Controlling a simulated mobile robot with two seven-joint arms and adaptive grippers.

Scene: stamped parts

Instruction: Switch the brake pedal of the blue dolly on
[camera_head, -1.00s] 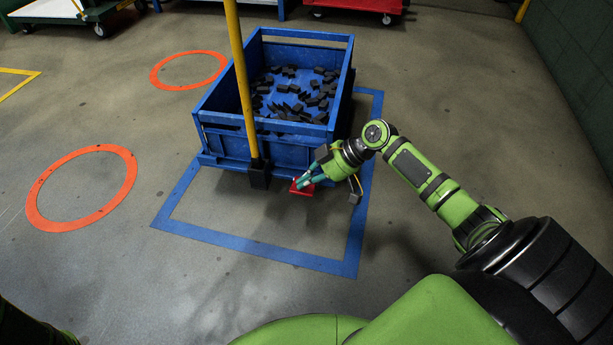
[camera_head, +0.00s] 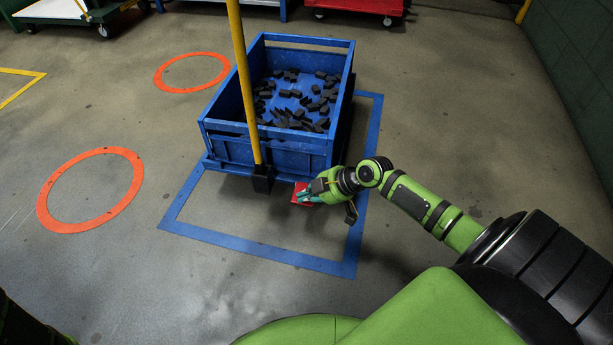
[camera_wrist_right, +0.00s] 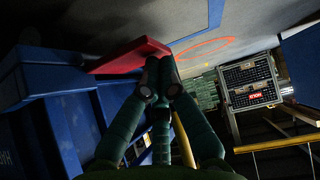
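The blue dolly (camera_head: 225,172) carries a blue crate (camera_head: 285,153) and stands inside a blue floor frame. Its red brake pedal (camera_head: 299,189) sticks out low at the near side, right of the yellow pole's foot. The pedal also shows as a red plate in the right wrist view (camera_wrist_right: 125,54). My right gripper (camera_head: 306,198) is at the pedal, its fingers partly covering it. In the right wrist view the fingertips (camera_wrist_right: 160,78) are close together, at the pedal's near edge, with nothing visible between them. Contact cannot be told. My left gripper is out of view.
A yellow pole (camera_head: 243,80) rises at the dolly's near side. The crate holds many dark blocks (camera_head: 290,105). Orange rings (camera_head: 90,190) and the blue frame (camera_head: 260,250) are flat floor markings. Floor in front of the dolly is clear. Carts stand at the back.

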